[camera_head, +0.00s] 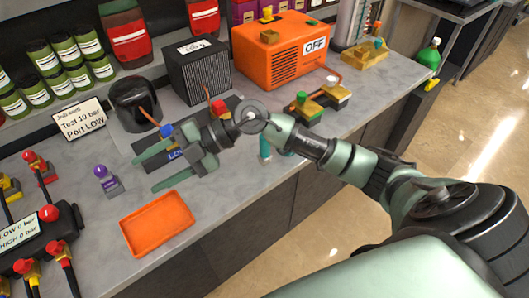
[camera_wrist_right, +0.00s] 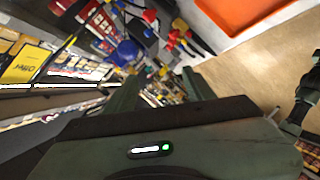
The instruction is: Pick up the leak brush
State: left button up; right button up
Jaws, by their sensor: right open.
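I cannot make out a leak brush for certain. A small teal upright piece (camera_head: 265,148) stands at the bench's front edge, partly hidden by my right arm. A green bottle (camera_head: 429,54) stands at the bench's far right end, with a small yellow piece (camera_head: 432,84) by its foot. My right gripper (camera_head: 144,174) is open and empty over the bench, between the orange tray and the black dome. Its spread fingers also show in the right wrist view (camera_wrist_right: 160,84). My left gripper is not in view.
An orange tray (camera_head: 157,223) lies at the bench's front edge. A purple-topped valve (camera_head: 106,179) stands left of my fingertips. Behind are a black dome (camera_head: 136,103), a black finned box (camera_head: 198,70) and an orange machine (camera_head: 284,50). Red-capped valves (camera_head: 50,213) crowd the left.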

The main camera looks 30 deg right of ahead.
jog(key=w+d+f+g+h, duration=0.1)
jog(key=d+f+h, duration=0.3)
jog(key=d, duration=0.2)
jog(key=m+g+h, duration=0.2)
jog(key=m+h, duration=0.3)
jog(key=h, duration=0.5)
send_over(265, 146)
jog(key=shift+w+d+f, duration=0.15)
jog(key=shift+f, duration=0.35)
jog(key=shift+w+d+f, duration=0.15)
jog(key=shift+f, duration=0.3)
jog(key=shift+d+f, duration=0.1)
jog(key=shift+d, duration=0.15)
jog(key=shift+f+p, duration=0.35)
jog(key=shift+f, duration=0.55)
jog(key=f, duration=0.1)
jog(key=f+p, duration=0.1)
jog(key=f, duration=0.1)
jog(key=f+p, duration=0.1)
jog(key=f, duration=0.1)
jog(key=shift+w+a+f, duration=0.1)
jog(key=shift+w, duration=0.25)
jog(key=shift+f, duration=0.25)
grip_shut()
